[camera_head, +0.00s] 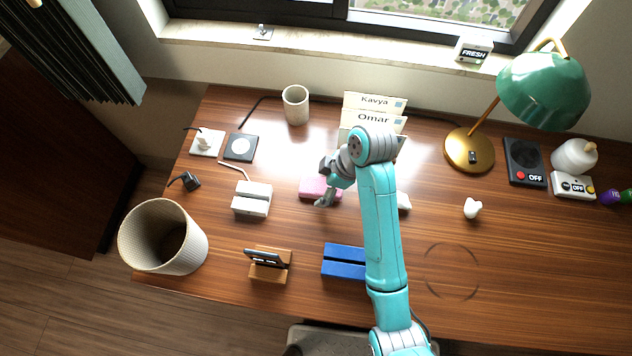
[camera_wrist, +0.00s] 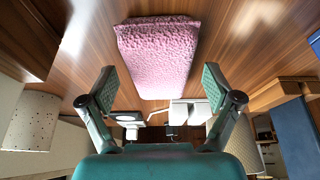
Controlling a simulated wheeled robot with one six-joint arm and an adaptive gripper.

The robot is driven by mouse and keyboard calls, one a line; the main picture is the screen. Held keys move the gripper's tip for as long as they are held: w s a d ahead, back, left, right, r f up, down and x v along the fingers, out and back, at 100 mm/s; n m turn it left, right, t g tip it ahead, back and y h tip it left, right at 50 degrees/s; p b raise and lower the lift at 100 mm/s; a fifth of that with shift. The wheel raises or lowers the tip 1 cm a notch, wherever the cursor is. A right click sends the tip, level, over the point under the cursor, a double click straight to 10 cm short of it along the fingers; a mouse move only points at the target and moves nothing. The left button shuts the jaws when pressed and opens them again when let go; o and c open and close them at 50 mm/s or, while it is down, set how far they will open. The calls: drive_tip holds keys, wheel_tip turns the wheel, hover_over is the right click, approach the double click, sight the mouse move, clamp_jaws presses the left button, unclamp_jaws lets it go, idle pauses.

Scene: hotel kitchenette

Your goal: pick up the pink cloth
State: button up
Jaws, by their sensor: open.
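The pink cloth (camera_head: 314,187) is a folded, fuzzy block lying on the wooden desk, near its middle. In the wrist view the pink cloth (camera_wrist: 158,52) lies ahead of the fingertips, centred between them. My gripper (camera_head: 327,183) is over the right part of the cloth in the head view and hides some of it. In the wrist view my gripper (camera_wrist: 158,88) is open, its two fingers spread wide with nothing between them. I cannot tell the exact height of the fingers above the desk.
A white block stand (camera_head: 252,198) is left of the cloth, name cards (camera_head: 372,119) behind it, and a blue holder (camera_head: 343,260) in front. A cup (camera_head: 296,104) stands at the back. A wooden phone stand (camera_head: 270,265) is front left. Clear desk lies between these.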

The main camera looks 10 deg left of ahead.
drive_tip(key=c, duration=1.2)
drive_tip(key=shift+r, duration=0.1)
drive_tip(key=shift+c, duration=0.2)
